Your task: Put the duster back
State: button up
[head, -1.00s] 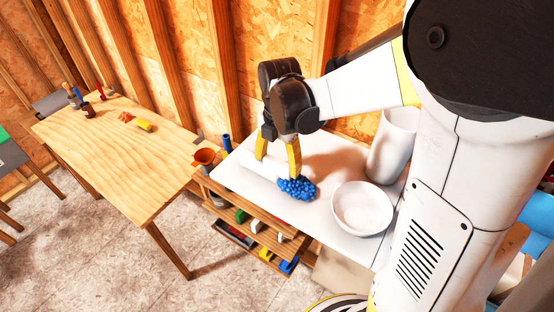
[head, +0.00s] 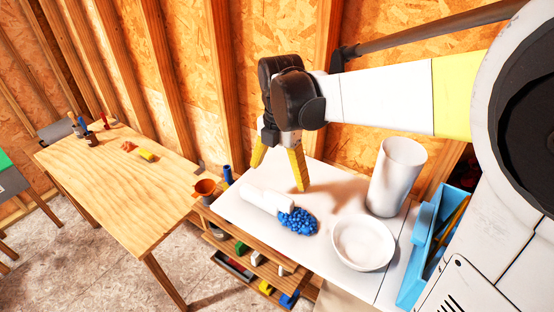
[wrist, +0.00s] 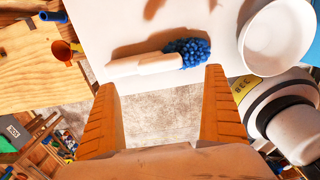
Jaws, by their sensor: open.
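The duster has a white handle (head: 262,200) and a blue knobbly head (head: 298,221). It lies on the white tabletop (head: 237,213), left of a white bowl. In the wrist view the duster's blue head (wrist: 188,50) lies beyond my fingertips, with its pale handle pointing left. My gripper (head: 281,172) is open and empty, with its yellow fingers above and behind the duster, apart from it. In the wrist view the two fingers are spread wide with nothing between them.
A white bowl (head: 363,243) and a tall white cylinder (head: 397,177) stand on the right of the tabletop. A blue bin (head: 424,240) is beside them. Shelves (head: 232,244) hold small items below. An orange cup (head: 205,188) stands left, near a wooden table (head: 120,185).

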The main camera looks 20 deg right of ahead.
jog(key=s+r+m+t, duration=0.2)
jog(key=s+m+t, duration=0.5)
jog(key=m, duration=1.8)
jog(key=s, duration=0.5)
jog(key=shift+s+a+r, duration=0.15)
